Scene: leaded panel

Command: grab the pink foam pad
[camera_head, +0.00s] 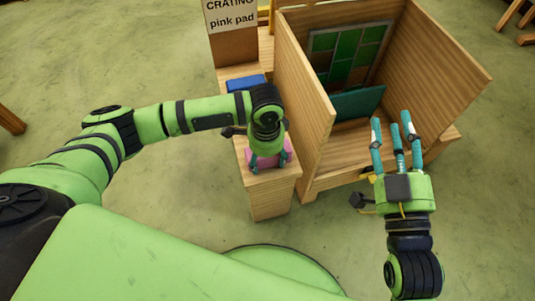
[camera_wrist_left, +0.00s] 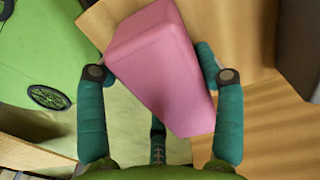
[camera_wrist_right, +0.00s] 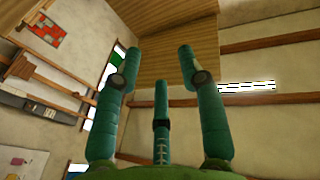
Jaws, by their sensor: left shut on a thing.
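The pink foam pad (camera_head: 256,157) is a block at the near end of the narrow wooden stand, below my left gripper (camera_head: 268,162). In the left wrist view the pad (camera_wrist_left: 160,62) sits tilted between the teal fingers of my left gripper (camera_wrist_left: 160,80), which are shut on it. I cannot tell whether the pad touches the stand top. My right gripper (camera_head: 394,135) is open and empty, in front of the wooden crate's open side. Its spread fingers (camera_wrist_right: 156,65) also show in the right wrist view with nothing between them.
A blue block (camera_head: 245,84) lies further back on the stand (camera_head: 270,200). A sign reading "CRATING pink pad" (camera_head: 230,15) stands behind it. The crate (camera_head: 303,75) has tall walls and holds a green leaded panel (camera_head: 346,55) and a dark green pad (camera_head: 357,103).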

